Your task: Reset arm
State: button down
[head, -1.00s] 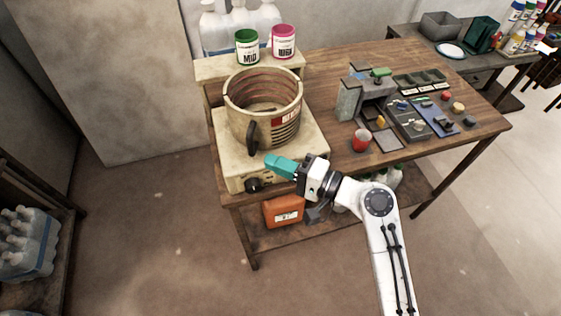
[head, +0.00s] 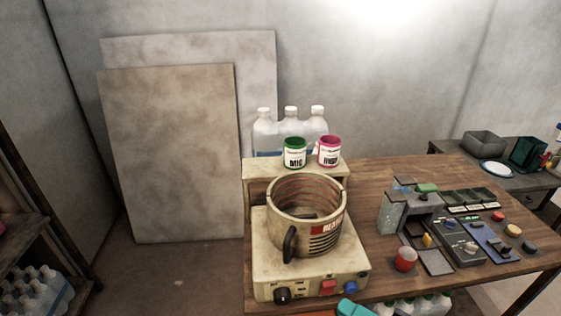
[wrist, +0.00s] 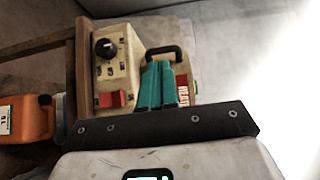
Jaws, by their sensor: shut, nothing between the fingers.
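My gripper (wrist: 161,86) shows in the wrist view with its two teal fingers side by side and touching, shut and empty. It is in front of the cream heater base (wrist: 116,66), near its control panel with a black knob and a red switch. In the head view only the teal tip of my gripper (head: 352,307) shows at the bottom edge, in front of the heater base (head: 262,262). The rest of my arm is out of that view.
A brown vat (head: 322,238) stands on the heater base. Green (head: 295,156) and pink (head: 329,155) labelled cans stand on a shelf behind it. A red cup (head: 405,259) and control panels (head: 462,240) sit on the wooden table. An orange container (wrist: 27,117) is at the left in the wrist view.

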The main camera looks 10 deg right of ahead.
jog(key=s+d+f+n+g+h, duration=0.2)
jog(key=s+f+n+g+h, duration=0.4)
jog(key=f, duration=0.7)
jog(key=s+d+f+n+g+h, duration=0.1)
jog(key=s+d+f+g+h, duration=0.1)
jog(key=s, duration=0.5)
jog(key=s+d+f+n+g+h, duration=0.1)
jog(key=s+d+f+g+h, duration=0.1)
jog(key=s+d+h, duration=0.3)
jog(key=shift+s+d+f+g, duration=0.35)
jog(key=shift+s+d+g, duration=0.35)
jog(key=shift+s+d, duration=0.45)
